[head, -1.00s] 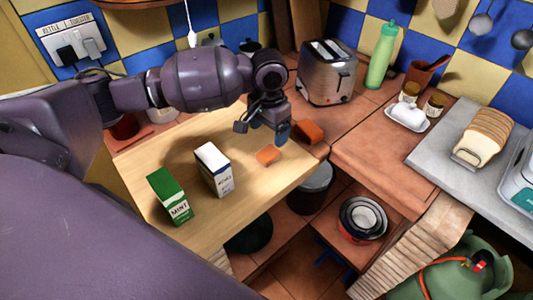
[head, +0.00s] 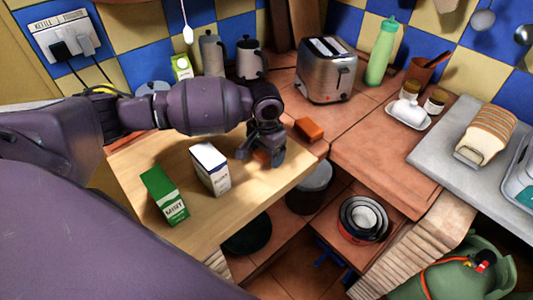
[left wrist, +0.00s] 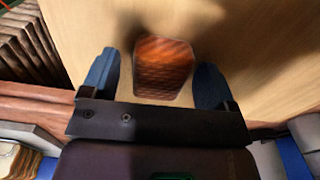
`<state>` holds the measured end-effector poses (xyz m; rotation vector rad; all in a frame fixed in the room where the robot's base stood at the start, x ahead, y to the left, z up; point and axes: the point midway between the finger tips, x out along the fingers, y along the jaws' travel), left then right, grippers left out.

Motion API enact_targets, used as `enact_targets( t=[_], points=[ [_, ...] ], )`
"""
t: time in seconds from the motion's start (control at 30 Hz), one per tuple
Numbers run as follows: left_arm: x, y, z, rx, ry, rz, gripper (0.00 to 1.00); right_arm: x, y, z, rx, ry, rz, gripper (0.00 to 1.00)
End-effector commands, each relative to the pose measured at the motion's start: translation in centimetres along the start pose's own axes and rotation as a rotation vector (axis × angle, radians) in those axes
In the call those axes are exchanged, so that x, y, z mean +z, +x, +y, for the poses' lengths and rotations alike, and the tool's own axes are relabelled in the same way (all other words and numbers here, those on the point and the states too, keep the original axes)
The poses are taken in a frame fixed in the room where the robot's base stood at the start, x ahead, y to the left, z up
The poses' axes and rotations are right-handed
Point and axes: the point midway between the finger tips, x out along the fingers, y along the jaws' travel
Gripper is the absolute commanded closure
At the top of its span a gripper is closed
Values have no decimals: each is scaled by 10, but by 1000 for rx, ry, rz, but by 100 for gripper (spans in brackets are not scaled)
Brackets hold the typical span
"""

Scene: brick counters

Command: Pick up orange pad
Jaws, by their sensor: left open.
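The orange pad (left wrist: 164,68) lies on the pale wooden board (head: 225,215), near the board's right edge. In the left wrist view it sits between two blue fingertips, with a gap on each side. My left gripper (left wrist: 157,70) is open over it. In the head view the left gripper (head: 260,157) points down at the board and hides most of the pad (head: 262,158), with a little orange showing between the fingers. My right gripper is not in view.
A white carton (head: 210,168) and a green mint carton (head: 164,195) stand left of the gripper. An orange block (head: 309,129) lies on the tiled counter behind, near the toaster (head: 327,71). Stacked bowls (head: 363,218) sit lower, right of the board.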

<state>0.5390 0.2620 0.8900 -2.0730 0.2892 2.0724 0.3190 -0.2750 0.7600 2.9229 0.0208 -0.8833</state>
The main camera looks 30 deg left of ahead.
Motion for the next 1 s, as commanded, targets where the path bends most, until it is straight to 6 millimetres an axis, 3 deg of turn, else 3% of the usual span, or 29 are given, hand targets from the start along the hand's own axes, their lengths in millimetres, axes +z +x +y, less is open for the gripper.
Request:
enact_targets(
  t=[0.1,0.43,0.77,1.0],
  points=[
    [0,-1,0,0,0,1,22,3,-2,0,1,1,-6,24],
    [0,-1,0,0,0,0,72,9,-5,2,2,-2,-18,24],
    [0,-7,0,-1,0,2,72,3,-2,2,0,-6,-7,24],
    [-1,-48,0,-1,0,6,72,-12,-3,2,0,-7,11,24]
  ],
)
